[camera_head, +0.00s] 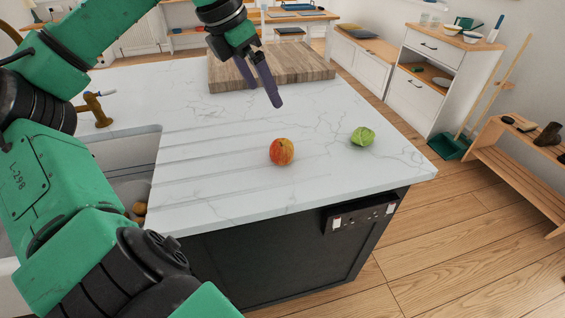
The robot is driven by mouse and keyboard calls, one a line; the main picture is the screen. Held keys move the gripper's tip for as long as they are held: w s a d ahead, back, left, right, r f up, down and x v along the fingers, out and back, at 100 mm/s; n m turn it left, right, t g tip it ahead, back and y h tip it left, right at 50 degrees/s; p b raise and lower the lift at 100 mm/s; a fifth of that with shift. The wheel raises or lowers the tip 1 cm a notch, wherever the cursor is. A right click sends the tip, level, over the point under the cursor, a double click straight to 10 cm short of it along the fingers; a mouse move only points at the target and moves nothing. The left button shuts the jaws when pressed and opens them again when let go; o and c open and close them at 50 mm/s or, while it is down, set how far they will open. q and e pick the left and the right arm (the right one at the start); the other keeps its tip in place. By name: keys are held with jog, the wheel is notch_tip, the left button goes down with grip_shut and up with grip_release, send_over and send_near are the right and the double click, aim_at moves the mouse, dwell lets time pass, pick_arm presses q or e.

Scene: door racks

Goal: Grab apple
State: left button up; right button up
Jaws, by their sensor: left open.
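A red and yellow apple (282,152) sits on the white marble counter (215,178), near its front edge. My left gripper (262,96) hangs above the counter, behind the apple in the picture and apart from it. Its two dark fingers point down and to the right. They are open with nothing between them. My right gripper is not in view.
A green cabbage-like vegetable (362,136) lies right of the apple. A wooden board (300,66) lies behind, under the gripper in the picture. A sink (135,165) with a brass tap (97,110) is at left. The counter around the apple is clear.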

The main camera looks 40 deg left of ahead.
pick_arm(q)
jog(key=b, duration=0.2)
send_near(281, 143)
notch_tip(281, 143, up, 2)
jog(key=s, duration=0.2)
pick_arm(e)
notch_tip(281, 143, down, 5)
pick_arm(q)
jog(key=x, duration=0.3)
jog(key=p+x, duration=0.1)
jog(key=x, duration=0.6)
jog(key=shift+w+r, duration=0.1)
jog(key=shift+w, duration=0.25)
jog(key=shift+p+x, duration=0.65)
jog(key=shift+x, duration=0.1)
jog(key=p, duration=0.3)
jog(key=shift+w+a+r, duration=0.2)
jog(key=shift+w+r, duration=0.05)
jog(key=shift+w, duration=0.05)
jog(key=p+x, duration=0.1)
jog(key=p, duration=0.1)
jog(key=shift+f+p, duration=0.3)
jog(key=shift+f, duration=0.1)
jog(key=shift+d+f, duration=0.1)
jog(key=shift+f, duration=0.35)
jog(key=c, duration=1.4)
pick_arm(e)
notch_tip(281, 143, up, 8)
